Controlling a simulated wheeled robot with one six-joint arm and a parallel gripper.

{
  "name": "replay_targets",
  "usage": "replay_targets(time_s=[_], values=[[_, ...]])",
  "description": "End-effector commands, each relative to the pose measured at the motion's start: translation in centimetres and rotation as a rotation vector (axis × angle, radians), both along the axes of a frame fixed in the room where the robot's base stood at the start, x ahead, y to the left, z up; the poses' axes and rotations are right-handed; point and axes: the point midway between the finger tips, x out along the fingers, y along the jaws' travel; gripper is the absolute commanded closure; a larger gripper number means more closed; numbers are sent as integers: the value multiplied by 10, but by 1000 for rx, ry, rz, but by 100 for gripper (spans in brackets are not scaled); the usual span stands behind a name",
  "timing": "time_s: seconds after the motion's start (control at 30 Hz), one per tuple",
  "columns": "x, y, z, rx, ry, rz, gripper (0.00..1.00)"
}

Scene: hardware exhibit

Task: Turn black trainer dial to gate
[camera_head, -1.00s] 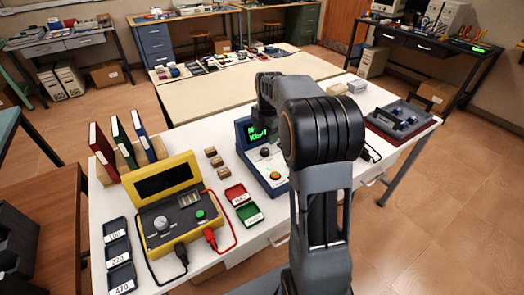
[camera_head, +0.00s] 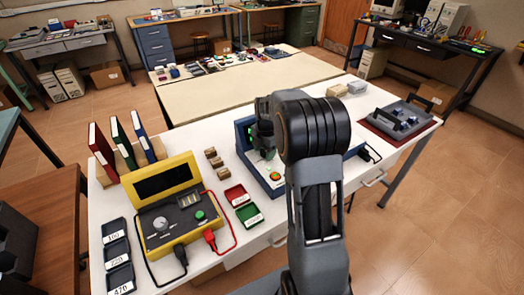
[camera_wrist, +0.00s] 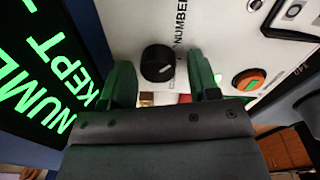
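The blue trainer (camera_head: 273,183) with a light panel stands on the white table, partly hidden behind my arm in the head view. In the wrist view its black dial (camera_wrist: 158,63) sits near the top centre, with a light pointer mark on it and the word NUMBER printed beside it. My gripper (camera_wrist: 161,80) is open, its two green fingers on either side of the dial's lower part; I cannot tell whether they touch it. In the head view my gripper (camera_head: 266,148) is over the trainer panel and hides the dial. The trainer's green-lettered screen (camera_wrist: 40,65) fills the wrist view's left.
A yellow meter (camera_head: 177,211) with leads, red and green trays (camera_head: 249,215), and small wooden blocks (camera_head: 213,157) stand left of the trainer. A grey tray (camera_head: 402,121) is at right.

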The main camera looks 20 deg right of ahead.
Motion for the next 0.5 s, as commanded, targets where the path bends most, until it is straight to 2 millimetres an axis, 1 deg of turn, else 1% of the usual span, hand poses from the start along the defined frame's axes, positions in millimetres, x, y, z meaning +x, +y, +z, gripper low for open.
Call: replay_targets(time_s=[0.03, 0.07, 0.43, 0.47, 0.5], values=[[0, 0, 0, 0, 0, 0, 49], [0, 0, 0, 0, 0, 0, 52], [0, 0, 0, 0, 1, 0, 88], [0, 18, 1, 0, 1, 9, 89], [0, 10, 0, 1, 1, 1, 89]])
